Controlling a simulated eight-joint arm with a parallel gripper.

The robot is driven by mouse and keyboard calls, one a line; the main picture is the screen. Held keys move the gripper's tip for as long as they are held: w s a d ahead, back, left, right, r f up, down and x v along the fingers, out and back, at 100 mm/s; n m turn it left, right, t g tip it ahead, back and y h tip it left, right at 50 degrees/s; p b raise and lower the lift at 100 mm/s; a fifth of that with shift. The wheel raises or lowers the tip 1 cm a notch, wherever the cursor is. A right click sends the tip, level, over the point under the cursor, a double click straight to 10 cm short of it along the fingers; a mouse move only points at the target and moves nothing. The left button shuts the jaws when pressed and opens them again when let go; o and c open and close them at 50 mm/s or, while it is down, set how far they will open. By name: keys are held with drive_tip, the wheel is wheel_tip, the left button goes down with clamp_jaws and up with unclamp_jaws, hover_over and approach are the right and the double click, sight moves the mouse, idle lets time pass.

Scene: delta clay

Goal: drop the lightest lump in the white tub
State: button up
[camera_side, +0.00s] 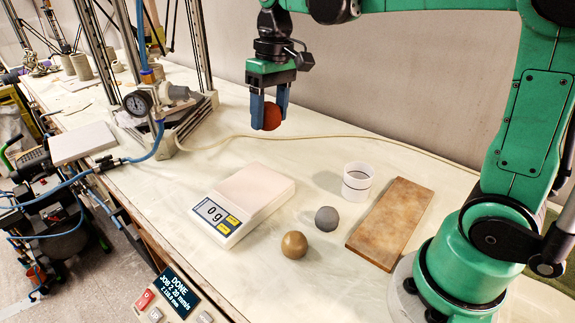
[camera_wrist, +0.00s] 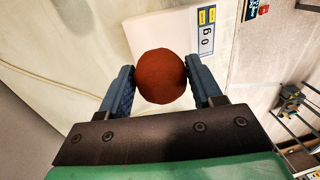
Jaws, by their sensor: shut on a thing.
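My gripper (camera_side: 271,115) is shut on a red-brown lump (camera_side: 272,117) and holds it in the air, above and behind the scale. In the wrist view the red-brown lump (camera_wrist: 161,76) sits between the two blue fingers. A grey lump (camera_side: 327,219) and a tan lump (camera_side: 294,245) lie on the table, right of the scale. The white tub (camera_side: 357,190) stands upright behind the grey lump; it has a dark band, and I cannot see its floor. The white scale (camera_side: 256,187) has an empty plate and reads 0 g. The wrist view also shows the scale (camera_wrist: 150,32).
A brown board (camera_side: 390,222) lies right of the tub, near my base. A pale hose (camera_side: 300,137) runs across the back of the table. A metal frame with a gauge (camera_side: 138,102) stands at the left. A control panel (camera_side: 175,293) reading DONE is at the front edge.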

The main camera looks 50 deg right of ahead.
drive_tip(key=s+d+f, duration=0.2)
drive_tip(key=s+d, duration=1)
drive_tip(key=d, duration=0.3)
drive_tip(key=shift+w+f, duration=0.1)
drive_tip(key=shift+f, duration=2.55)
